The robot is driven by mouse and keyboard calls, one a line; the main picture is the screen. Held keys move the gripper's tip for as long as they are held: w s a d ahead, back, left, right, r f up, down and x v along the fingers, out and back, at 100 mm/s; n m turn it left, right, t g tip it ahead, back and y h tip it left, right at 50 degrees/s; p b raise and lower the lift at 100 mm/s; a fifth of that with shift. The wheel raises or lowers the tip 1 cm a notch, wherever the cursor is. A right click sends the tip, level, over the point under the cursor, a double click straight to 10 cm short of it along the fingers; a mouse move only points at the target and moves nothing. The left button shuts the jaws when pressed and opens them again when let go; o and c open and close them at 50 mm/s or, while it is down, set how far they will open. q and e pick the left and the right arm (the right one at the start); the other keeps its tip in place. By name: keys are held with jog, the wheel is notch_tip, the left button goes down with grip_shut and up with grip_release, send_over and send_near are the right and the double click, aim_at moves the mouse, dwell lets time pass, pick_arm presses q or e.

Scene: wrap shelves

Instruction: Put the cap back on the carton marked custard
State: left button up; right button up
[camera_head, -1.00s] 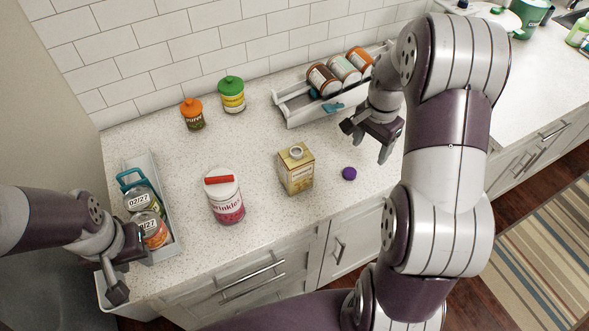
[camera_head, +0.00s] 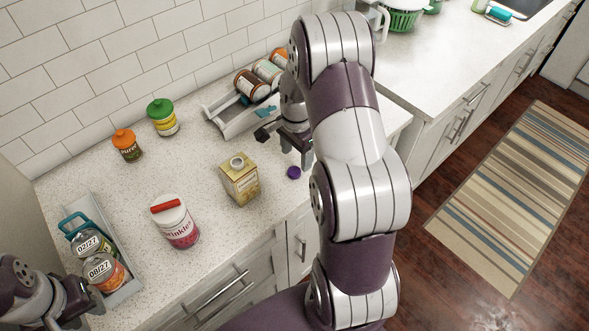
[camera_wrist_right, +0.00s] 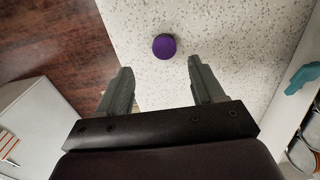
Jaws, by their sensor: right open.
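The yellow carton (camera_head: 240,180) stands upright on the counter, its round spout on top uncapped; its label is too small to read. A purple cap (camera_head: 294,172) lies on the counter to the right of the carton, near the front edge. The cap also shows in the right wrist view (camera_wrist_right: 164,46), beyond the fingertips. My right gripper (camera_head: 285,143) is open and empty above the counter, behind the cap; its fingers show apart in the right wrist view (camera_wrist_right: 162,80). My left gripper (camera_head: 75,310) is at the lower left by the tray, partly cut off, its fingers unclear.
Jars with orange (camera_head: 126,145) and green (camera_head: 162,117) lids stand at the back. A grey rack (camera_head: 235,115) holds several jars. A tray (camera_head: 128,290) with labelled jars is at the left.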

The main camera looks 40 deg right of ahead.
aim_at(295, 171)
jog(key=shift+a+f, duration=0.1)
jog(key=shift+f, duration=0.45)
jog(key=shift+f, duration=0.25)
jog(key=f, duration=0.1)
jog(key=f+p, duration=0.1)
jog(key=f, duration=0.2)
jog(key=shift+w+p, duration=0.3)
jog(key=shift+w, duration=0.05)
jog(key=shift+f, duration=0.35)
jog(key=c, duration=1.1)
